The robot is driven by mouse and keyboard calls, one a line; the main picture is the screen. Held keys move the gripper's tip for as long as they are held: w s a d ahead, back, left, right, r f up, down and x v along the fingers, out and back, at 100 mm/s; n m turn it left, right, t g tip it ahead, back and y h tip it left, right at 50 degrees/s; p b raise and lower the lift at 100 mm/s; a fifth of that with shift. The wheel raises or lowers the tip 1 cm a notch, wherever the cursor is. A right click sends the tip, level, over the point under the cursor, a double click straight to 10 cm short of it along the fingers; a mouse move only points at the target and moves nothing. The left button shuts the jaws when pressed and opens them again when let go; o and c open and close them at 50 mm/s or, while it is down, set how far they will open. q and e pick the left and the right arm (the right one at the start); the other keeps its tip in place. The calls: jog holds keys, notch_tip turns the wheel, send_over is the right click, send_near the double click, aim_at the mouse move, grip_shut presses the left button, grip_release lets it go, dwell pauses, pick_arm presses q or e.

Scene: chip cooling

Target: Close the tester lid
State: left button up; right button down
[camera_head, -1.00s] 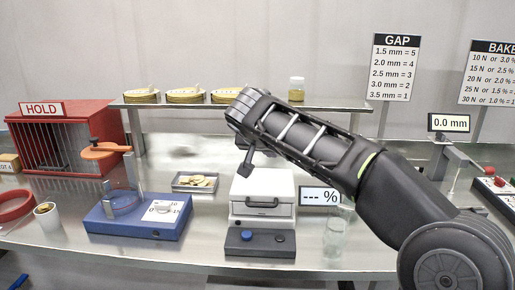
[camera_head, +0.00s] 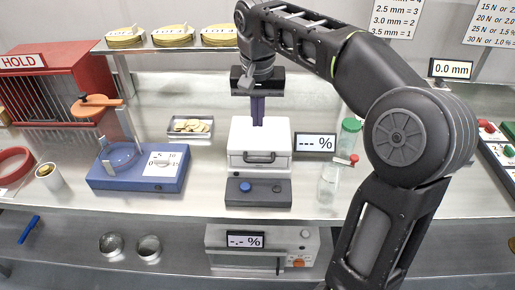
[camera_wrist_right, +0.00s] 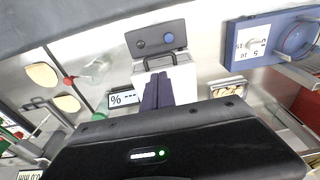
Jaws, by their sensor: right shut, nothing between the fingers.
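The tester is a white box (camera_head: 259,140) on a dark grey base (camera_head: 240,192) with a blue and a dark button. Its lid has a dark handle at the front and looks level, down on the box. The tester also shows in the right wrist view (camera_wrist_right: 180,75). My right gripper (camera_head: 258,120) points down with its purple fingers together and empty. The fingertips are over the rear of the lid; I cannot tell whether they touch it. The fingers also show in the right wrist view (camera_wrist_right: 158,88). My left gripper is not in view.
A "--- %" display (camera_head: 315,143) stands right of the tester, near a clear jar (camera_head: 328,187) and a green-capped bottle (camera_head: 350,132). A metal tray of chips (camera_head: 190,127) and a blue device (camera_head: 125,177) are to the left. A shelf (camera_head: 180,46) runs behind.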

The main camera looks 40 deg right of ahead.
jog(key=b, duration=0.6)
send_near(258, 160)
jog(key=f+p, duration=0.1)
jog(key=f, duration=0.3)
jog(key=f+p, duration=0.1)
jog(key=f, duration=0.1)
jog(key=shift+w+d+f+p, duration=0.25)
jog(key=shift+w+f+p, duration=0.05)
jog(key=shift+w+f, duration=0.1)
